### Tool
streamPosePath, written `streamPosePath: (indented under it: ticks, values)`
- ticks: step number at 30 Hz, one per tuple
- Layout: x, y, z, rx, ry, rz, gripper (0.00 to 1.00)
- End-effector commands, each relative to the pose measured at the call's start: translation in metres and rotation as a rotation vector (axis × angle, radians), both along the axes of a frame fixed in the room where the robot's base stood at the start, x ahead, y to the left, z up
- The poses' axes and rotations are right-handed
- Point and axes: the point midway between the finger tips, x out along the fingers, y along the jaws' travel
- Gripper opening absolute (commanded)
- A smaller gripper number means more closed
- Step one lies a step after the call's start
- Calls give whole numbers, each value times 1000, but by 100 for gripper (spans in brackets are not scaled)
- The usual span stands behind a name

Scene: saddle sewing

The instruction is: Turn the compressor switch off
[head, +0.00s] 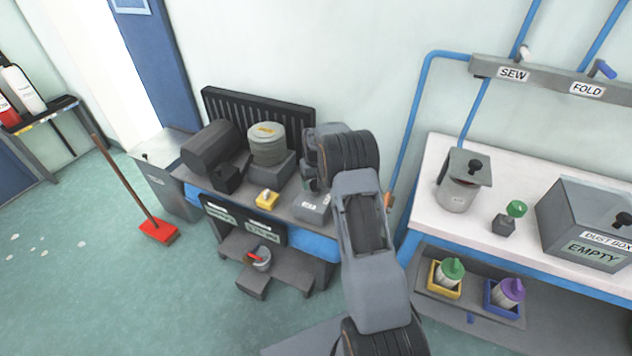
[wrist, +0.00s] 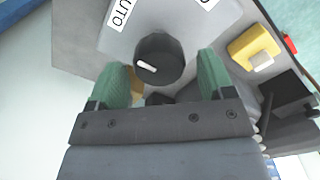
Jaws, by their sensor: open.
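The compressor switch is a dark round knob (wrist: 160,58) on a grey box, seen in the wrist view. A white mark on the knob lies left of its middle, on the side of a label reading "UTO", cut by the frame edge. A second label at the upper right is mostly cut off. My gripper (wrist: 163,64) is open, its green fingers on either side of the knob; I cannot tell whether they touch it. In the head view the grey switch box (head: 312,207) sits on the bench below my gripper, and my arm hides the knob.
A yellow block (head: 267,199) sits left of the switch box, also in the wrist view (wrist: 254,47). A drum-like grey canister (head: 268,145) and a dark cylinder machine (head: 209,149) stand behind. A white table (head: 418,205) is at the right.

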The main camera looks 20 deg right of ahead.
Motion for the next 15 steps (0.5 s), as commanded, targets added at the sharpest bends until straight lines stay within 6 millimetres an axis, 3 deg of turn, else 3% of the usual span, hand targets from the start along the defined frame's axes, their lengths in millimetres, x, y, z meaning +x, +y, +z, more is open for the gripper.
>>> streamPosePath:
  ticks: [11, 15]
  values:
    - [0, 0, -3, 0, 0, 1, 74]
    - [0, 0, -3, 0, 0, 1, 61]
